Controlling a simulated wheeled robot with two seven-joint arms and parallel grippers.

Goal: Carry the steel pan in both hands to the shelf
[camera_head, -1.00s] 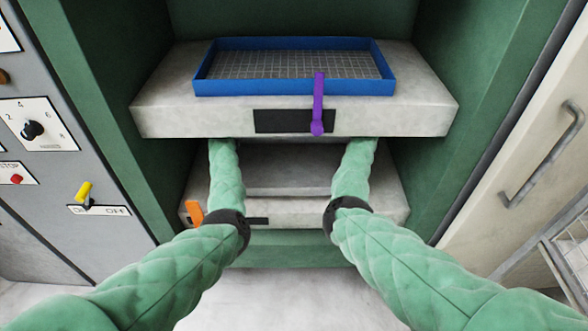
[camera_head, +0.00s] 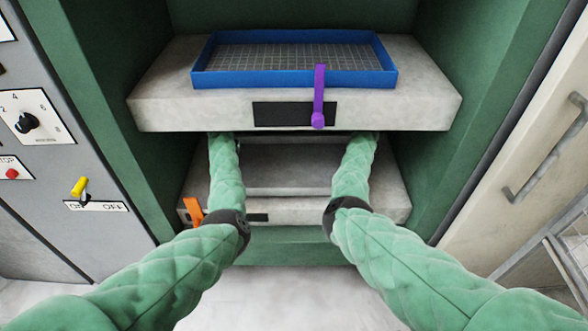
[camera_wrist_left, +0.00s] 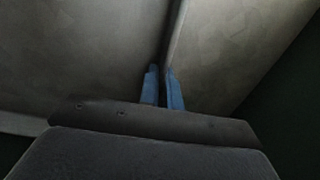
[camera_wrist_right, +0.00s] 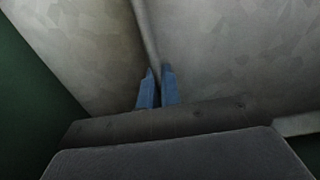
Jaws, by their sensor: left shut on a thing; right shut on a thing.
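The steel pan is mottled grey metal; its thin edge shows in the left wrist view (camera_wrist_left: 174,35) and in the right wrist view (camera_wrist_right: 145,35). My left gripper (camera_wrist_left: 163,72) has its blue fingers closed on that edge. My right gripper (camera_wrist_right: 155,74) is closed on the edge in the same way. In the head view both forearms reach under the upper slab, which hides both grippers. A grey surface shows between the forearms, but I cannot tell how much of it is pan. The shelf cannot be told apart in these views.
The upper slab (camera_head: 400,110) bears a blue-rimmed mesh tray (camera_head: 290,80) and a purple lever (camera_head: 319,95). The lower slab (camera_head: 390,205) has an orange lever (camera_head: 194,211) close to my left forearm. Green walls flank both sides. A control panel (camera_head: 40,170) stands left, a handled door (camera_head: 520,150) right.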

